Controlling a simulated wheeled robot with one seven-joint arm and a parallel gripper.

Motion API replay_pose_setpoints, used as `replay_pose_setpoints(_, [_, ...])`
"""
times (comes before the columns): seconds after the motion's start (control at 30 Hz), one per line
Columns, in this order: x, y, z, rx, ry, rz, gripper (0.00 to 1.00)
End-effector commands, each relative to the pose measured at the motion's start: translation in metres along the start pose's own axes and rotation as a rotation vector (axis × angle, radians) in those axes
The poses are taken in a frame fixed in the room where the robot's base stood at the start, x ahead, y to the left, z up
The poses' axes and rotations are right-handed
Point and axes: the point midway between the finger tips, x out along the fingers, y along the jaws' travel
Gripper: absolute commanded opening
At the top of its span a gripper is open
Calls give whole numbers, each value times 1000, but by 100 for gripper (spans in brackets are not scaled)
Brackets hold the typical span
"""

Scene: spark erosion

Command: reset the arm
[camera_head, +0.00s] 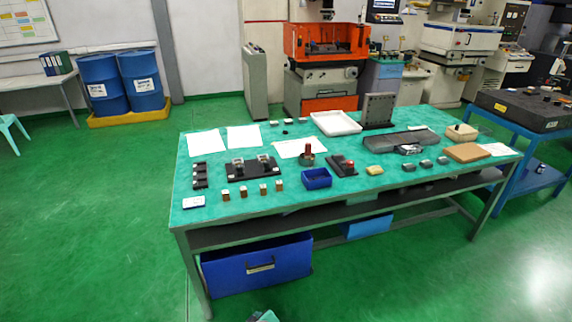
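My gripper is not in view, and no finger of it can be made out. A small teal and dark piece shows cut off at the bottom edge of the picture; I cannot tell what it is. The worktable (225,208) with a teal top stands ahead of me. On it are a blue bin (316,179), a black fixture plate (252,170), a round holder with a red-brown part (307,155), a white tray (336,123) and several small copper-coloured blocks (263,189). Nothing is seen touching or over these objects.
A large blue drawer box (258,265) sits under the table. Blue drums (142,82) on a yellow pallet stand at the back left, and an orange machine (325,42) behind the table. A blue-framed cart (530,170) stands right. The green floor at left is clear.

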Motion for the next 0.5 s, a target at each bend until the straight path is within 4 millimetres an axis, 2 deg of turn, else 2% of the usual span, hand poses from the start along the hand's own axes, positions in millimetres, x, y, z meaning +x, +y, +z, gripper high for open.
replay_pose_setpoints(0.03, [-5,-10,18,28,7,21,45])
replay_pose_setpoints(0.1, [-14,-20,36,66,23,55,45])
replay_pose_setpoints(0.27, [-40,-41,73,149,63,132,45])
replay_pose_setpoints(0.5, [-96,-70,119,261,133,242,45])
